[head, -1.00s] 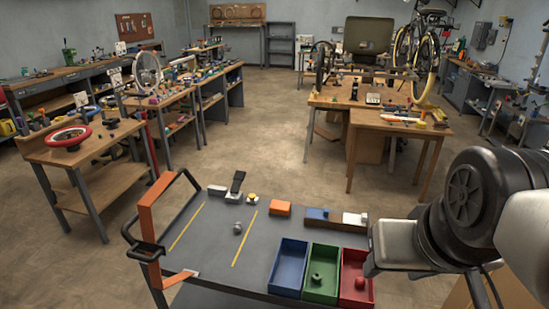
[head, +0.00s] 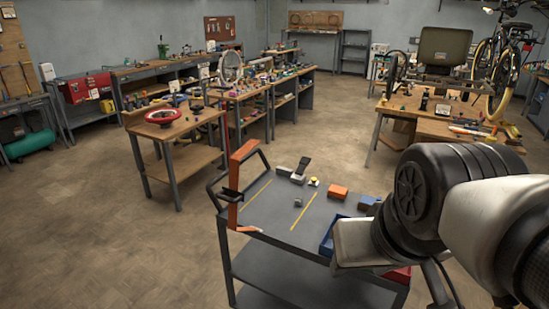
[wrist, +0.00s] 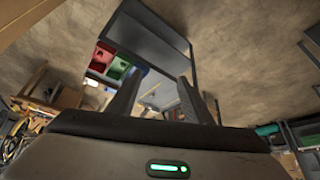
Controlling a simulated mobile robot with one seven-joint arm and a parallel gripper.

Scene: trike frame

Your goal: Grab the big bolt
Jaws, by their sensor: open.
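The big bolt seems to be the small grey piece (head: 298,202) on the grey cart top (head: 268,213), between two yellow lines, in the head view. My gripper (wrist: 162,76) shows in the wrist view with its two fingers apart and nothing visible between them. In the head view my arm covers the right part of the cart, and the fingertips are hidden. The gripper is apart from the bolt, off to its right. I cannot make out the bolt in the wrist view.
An orange handle frame (head: 235,185) rises at the cart's left end. A blue bin (head: 328,238) is partly hidden by my arm; red (wrist: 103,57) and green (wrist: 118,68) bins show in the wrist view. Floor left of the cart is clear.

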